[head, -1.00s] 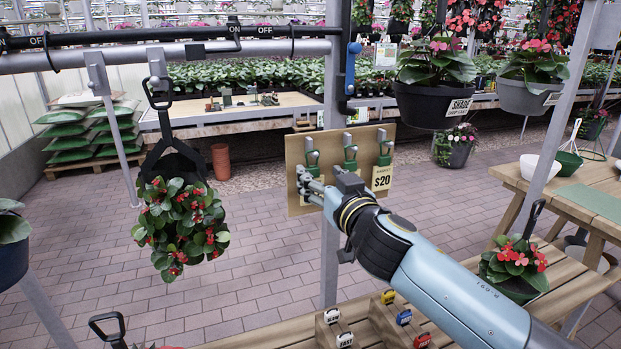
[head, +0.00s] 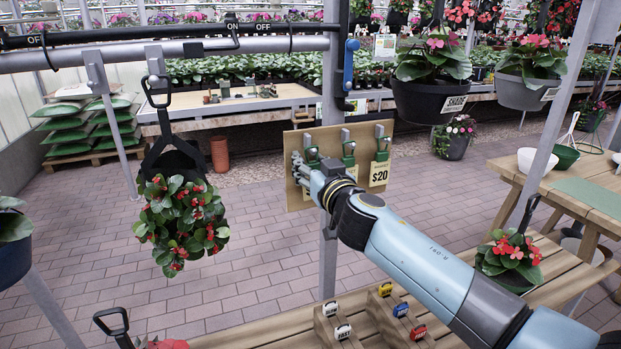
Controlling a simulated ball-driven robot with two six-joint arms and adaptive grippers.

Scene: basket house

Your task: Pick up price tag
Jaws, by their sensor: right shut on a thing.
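A wooden board (head: 295,193) hangs on a metal post in the middle of the head view. A cream price tag (head: 379,174) reading "$20" hangs below the right tool. My right gripper (head: 300,168) is at the left part of the board, away from that tag. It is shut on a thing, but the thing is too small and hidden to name. My left gripper is not in view.
A hanging plant with red flowers (head: 182,222) is left of the board. A hanging pot marked "SHADE" (head: 437,100) is at the upper right. A wooden bench with several small coloured labels (head: 402,309) lies below. Brick floor (head: 262,255) is free between.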

